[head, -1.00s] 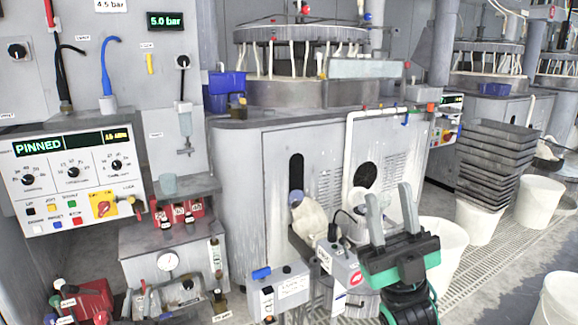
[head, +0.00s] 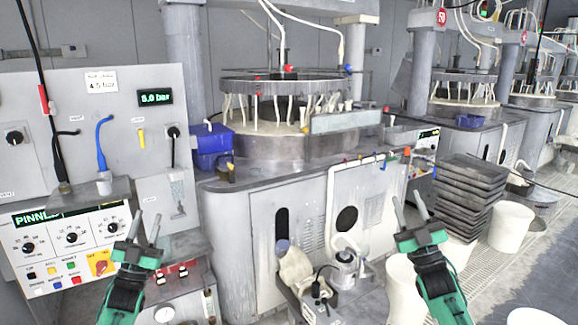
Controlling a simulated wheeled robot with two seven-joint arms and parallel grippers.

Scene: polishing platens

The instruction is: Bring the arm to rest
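My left gripper (head: 145,232) is in the lower left of the head view, in front of the control panel (head: 62,238) that reads PINNED. Its two grey fingers point up and stand apart, with nothing between them. My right gripper (head: 410,215) is right of centre, in front of the grey polishing machine (head: 255,205) and the white buckets. Its fingers also point up, spread and empty. The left gripper covers part of the panel's right edge near the yellow switch plate (head: 101,264).
A blue bin (head: 211,140) sits on the machine's left corner. A stack of dark trays (head: 470,195) and white buckets (head: 511,226) stand to the right. A bottle-like white item (head: 295,270) and small equipment stand low in front of the machine. Grated floor lies at right.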

